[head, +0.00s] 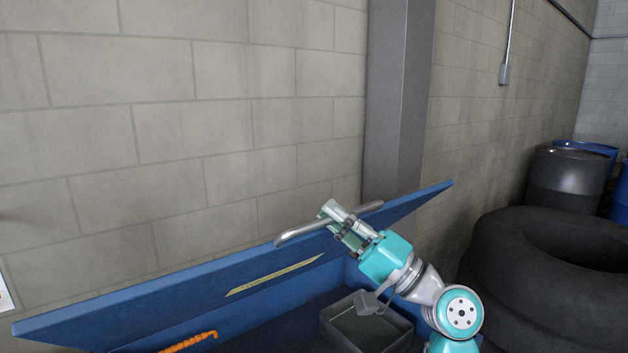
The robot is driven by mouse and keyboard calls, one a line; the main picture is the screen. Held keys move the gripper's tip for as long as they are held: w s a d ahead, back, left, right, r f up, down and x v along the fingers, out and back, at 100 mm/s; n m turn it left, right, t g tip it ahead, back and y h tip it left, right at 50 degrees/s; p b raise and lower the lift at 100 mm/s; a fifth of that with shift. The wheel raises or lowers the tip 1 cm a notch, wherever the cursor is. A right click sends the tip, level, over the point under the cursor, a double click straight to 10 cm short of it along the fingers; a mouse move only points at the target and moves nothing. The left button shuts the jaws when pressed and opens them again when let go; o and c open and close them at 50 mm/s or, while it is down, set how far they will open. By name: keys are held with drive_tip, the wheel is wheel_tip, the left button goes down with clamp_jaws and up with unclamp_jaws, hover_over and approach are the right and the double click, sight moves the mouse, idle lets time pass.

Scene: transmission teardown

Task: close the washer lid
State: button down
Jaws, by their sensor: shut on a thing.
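The blue washer lid (190,310) is raised and tilted above the blue washer tub, with a yellow label strip (275,275) on its inner face. A grey bar handle (300,232) runs along the lid near its upper edge. My gripper (335,218) is shut on the handle near its middle, and its fingers hide part of the bar. My turquoise and grey arm reaches up from the lower right.
Inside the washer are a grey tray (408,330) and an orange segmented hose (190,342). A block wall and a grey column (397,100) stand behind the lid. Stacked black tyres (510,270) and a dark barrel (567,185) stand at the right.

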drive_tip(key=s+d+f+n+y, duration=0.1)
drive_tip(key=s+d+f, duration=0.15)
drive_tip(key=f, duration=0.35)
drive_tip(key=s+d+f+n+g+y, duration=0.1)
drive_tip(key=s+d+f, duration=0.1)
drive_tip(key=s+f, duration=0.3)
drive_tip(key=s+d+f+n+y, duration=0.1)
drive_tip(key=s+d+f+y, duration=0.15)
drive_tip(key=f, duration=0.55)
drive_tip(key=s+d+f, duration=0.1)
drive_tip(key=s+f, duration=0.1)
drive_tip(key=f, duration=1)
drive_tip(key=s+d+f, duration=0.2)
drive_tip(key=f, duration=1)
drive_tip(key=shift+s+h, duration=0.4)
drive_tip(key=shift+h, duration=0.05)
drive_tip(key=shift+a+f, duration=0.1)
drive_tip(key=c, duration=1.5)
unclamp_jaws()
drive_tip(key=shift+o, duration=0.2)
drive_tip(key=shift+w, duration=0.1)
